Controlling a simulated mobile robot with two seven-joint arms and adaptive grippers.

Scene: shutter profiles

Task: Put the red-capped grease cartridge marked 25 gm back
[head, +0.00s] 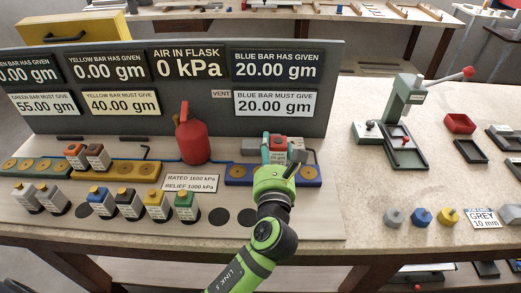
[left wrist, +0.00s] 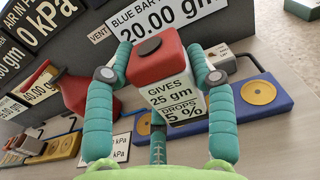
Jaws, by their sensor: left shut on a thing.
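The red-capped grease cartridge (left wrist: 165,75) is between the teal fingers of my left gripper (left wrist: 158,105) in the left wrist view. Its white label reads "GIVES 25 gm" and "DROPS 5 %". In the head view my left gripper (head: 278,152) is shut on it above the blue bar (head: 307,174), with the red cap (head: 277,142) showing between the fingers. The blue bar also shows in the left wrist view (left wrist: 248,122), behind the cartridge. Two dark round spots (head: 220,216) on the board's front are bare. My right gripper is not in view.
A red flask (head: 193,138) stands left of my gripper. Several capped cartridges (head: 128,203) stand along the board's front left. A grey-topped block (left wrist: 220,58) is by the blue bar. A press (head: 398,118) stands right.

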